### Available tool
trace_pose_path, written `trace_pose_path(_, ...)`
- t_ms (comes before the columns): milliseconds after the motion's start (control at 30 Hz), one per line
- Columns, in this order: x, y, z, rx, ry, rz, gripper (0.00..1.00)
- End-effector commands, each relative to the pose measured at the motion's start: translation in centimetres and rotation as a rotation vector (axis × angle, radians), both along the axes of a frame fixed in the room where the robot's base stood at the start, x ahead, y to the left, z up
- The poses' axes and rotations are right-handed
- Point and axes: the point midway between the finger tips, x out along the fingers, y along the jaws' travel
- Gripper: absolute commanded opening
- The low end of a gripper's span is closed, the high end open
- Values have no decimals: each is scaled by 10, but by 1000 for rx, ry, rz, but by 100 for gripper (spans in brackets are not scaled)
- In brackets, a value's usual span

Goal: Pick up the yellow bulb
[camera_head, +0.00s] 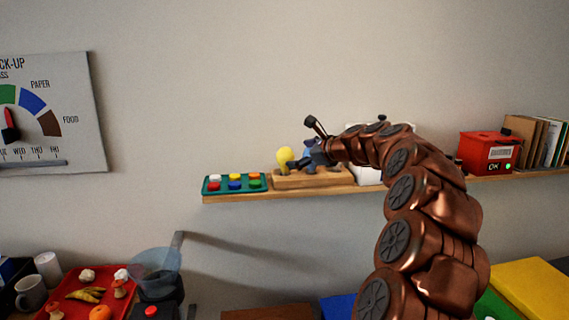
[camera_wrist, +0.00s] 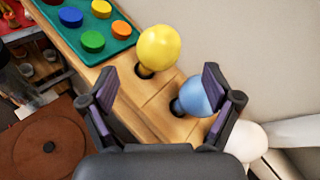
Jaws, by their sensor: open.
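The yellow bulb (camera_head: 284,155) stands upright in a wooden block on the wall shelf, at the block's left end. In the wrist view the yellow bulb (camera_wrist: 159,48) is ahead of the fingertips, slightly above the gap between them. My gripper (camera_head: 308,161) is just right of the bulb in the head view. In the wrist view my gripper (camera_wrist: 160,88) is open, with nothing between its pads. A blue bulb (camera_wrist: 196,96) sits in the same wooden block (camera_wrist: 152,106), close by the right finger. My gripper partly hides the blue bulb in the head view.
A green tray (camera_head: 205,190) with coloured discs lies left of the block on the shelf (camera_head: 290,194). A red box (camera_head: 487,152) and books (camera_head: 538,140) stand farther right. Below left is a red tray (camera_head: 76,304) with food.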

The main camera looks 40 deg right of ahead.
Motion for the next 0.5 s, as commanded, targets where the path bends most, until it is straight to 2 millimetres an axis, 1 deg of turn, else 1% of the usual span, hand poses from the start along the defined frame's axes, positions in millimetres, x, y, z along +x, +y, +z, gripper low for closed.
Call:
trace_pose_path(133, 14, 3, -4, 0, 1, 3, 89)
trace_pose_path(367, 27, 4, -10, -3, 3, 3, 89)
trace_pose_path(500, 43, 7, -16, -1, 4, 5, 89)
